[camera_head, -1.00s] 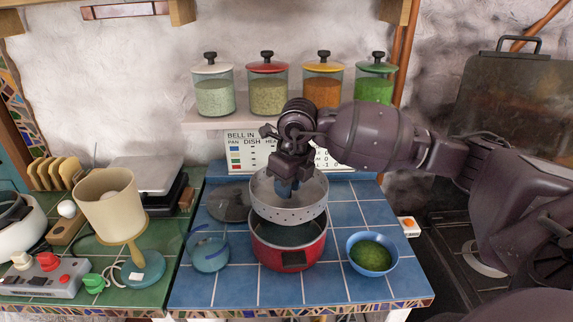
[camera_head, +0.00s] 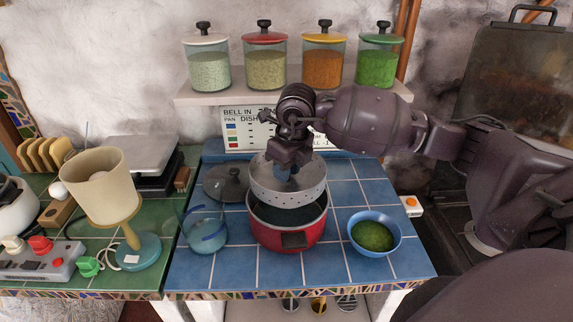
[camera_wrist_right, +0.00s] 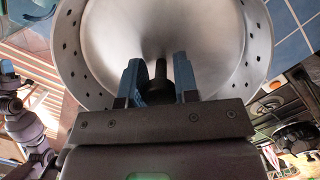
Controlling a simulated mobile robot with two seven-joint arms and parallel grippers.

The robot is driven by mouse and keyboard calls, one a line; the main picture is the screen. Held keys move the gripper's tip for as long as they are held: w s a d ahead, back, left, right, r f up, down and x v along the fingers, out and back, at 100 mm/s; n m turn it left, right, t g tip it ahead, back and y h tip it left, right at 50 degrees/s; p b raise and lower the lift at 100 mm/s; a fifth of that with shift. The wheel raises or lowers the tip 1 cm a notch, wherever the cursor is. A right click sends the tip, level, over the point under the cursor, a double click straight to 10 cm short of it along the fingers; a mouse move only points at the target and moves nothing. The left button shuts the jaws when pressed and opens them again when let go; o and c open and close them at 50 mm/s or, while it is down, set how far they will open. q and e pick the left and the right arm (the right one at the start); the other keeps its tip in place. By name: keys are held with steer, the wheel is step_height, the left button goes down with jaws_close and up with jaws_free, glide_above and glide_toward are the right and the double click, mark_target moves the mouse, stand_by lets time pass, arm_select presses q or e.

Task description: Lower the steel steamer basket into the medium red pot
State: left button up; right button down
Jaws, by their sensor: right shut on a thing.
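The steel steamer basket (camera_head: 288,192) is a round grey pan with a row of holes in its side. It hangs over the medium red pot (camera_head: 291,236), its lower edge at or just above the pot's far rim; I cannot tell whether they touch. The pot stands open on the blue tiles. My right gripper (camera_head: 289,172) is shut on the basket's dark central post, which shows between the blue fingers in the wrist view (camera_wrist_right: 159,78). The basket's inside (camera_wrist_right: 205,35) is bare metal. My left gripper is out of view.
A glass bowl with a blue band (camera_head: 205,231) stands left of the pot, and a blue bowl of green food (camera_head: 374,234) stands right. A dark glass lid (camera_head: 226,184) lies behind left. A beige lamp (camera_head: 100,185) stands further left.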

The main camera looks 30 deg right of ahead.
steer(key=shift+f, duration=0.15)
stand_by(0.4)
steer(key=shift+f+b, duration=0.15)
steer(key=shift+b, duration=0.15)
steer(key=shift+f, duration=0.1)
stand_by(0.5)
stand_by(0.5)
steer(key=shift+f+b, duration=0.45)
steer(key=shift+b, duration=0.05)
